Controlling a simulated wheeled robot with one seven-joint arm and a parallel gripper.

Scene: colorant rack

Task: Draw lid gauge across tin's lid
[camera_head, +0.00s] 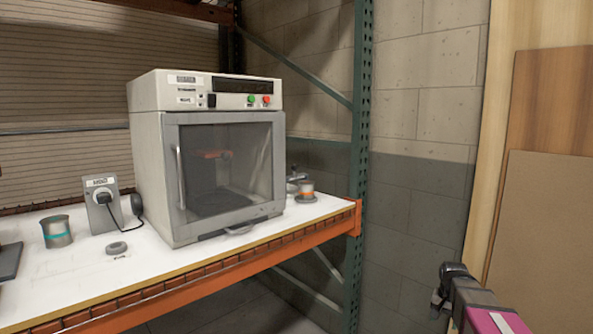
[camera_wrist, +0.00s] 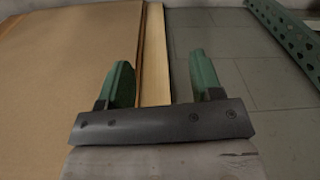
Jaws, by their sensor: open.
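A grey tin with a teal band (camera_head: 57,232) stands upright on the white shelf at the left. Another tin, with an orange band (camera_head: 305,190), stands at the right end beside the oven, with a small dark object (camera_head: 295,177) by it. A small grey ring-shaped piece (camera_head: 117,248) lies on the shelf near a label. I cannot tell which thing is the lid gauge. My gripper (camera_wrist: 160,75) is open in the wrist view, with nothing between its green fingers. My arm is at the lower right of the head view, well away from the tins.
A large oven-like cabinet (camera_head: 222,170) with a shut glass door fills the middle of the shelf. A grey labelled box (camera_head: 103,206) with a black plug and cord stands left of it. A green rack post (camera_head: 360,120) and leaning brown boards (camera_head: 540,220) are at the right.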

